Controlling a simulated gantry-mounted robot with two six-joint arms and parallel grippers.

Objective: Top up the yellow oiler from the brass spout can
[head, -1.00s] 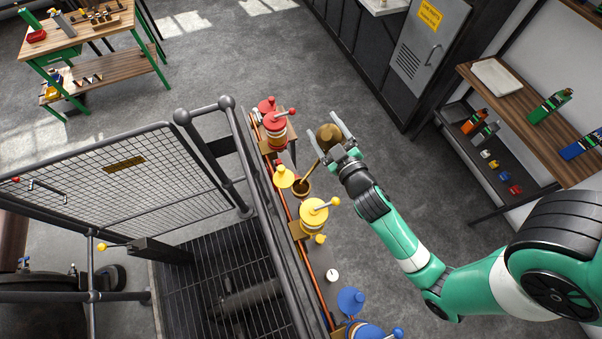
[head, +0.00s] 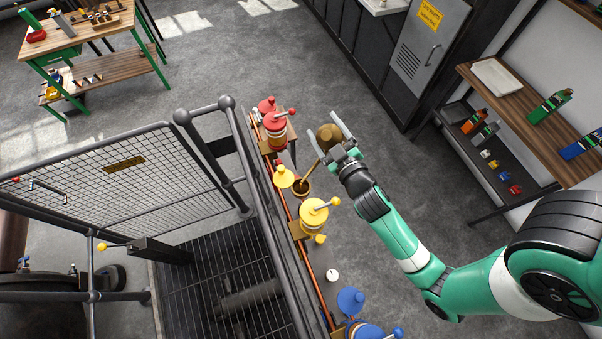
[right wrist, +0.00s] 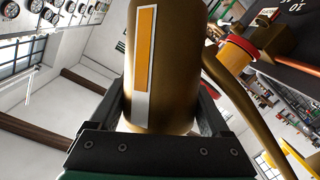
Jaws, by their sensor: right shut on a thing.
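My right gripper (head: 335,140) is shut on the brass spout can (head: 328,132) above the rail. In the right wrist view the can (right wrist: 165,70) sits between both fingers, with an upright orange and white strip (right wrist: 146,50) on its side. Its thin spout (head: 309,178) slants down to an open brown cup (head: 302,188), which has a yellow lid (head: 284,176) beside it. I cannot tell whether the tip touches the cup, and no oil stream is visible. A yellow-topped oiler with a lever (head: 314,213) stands just nearer. My left gripper is out of view.
A red-topped unit (head: 275,123) and a blue-topped unit (head: 368,331) stand along the same rail. A mesh guard (head: 110,175) rises to the left. A shelf with bottles (head: 535,125) stands right; the floor between is clear.

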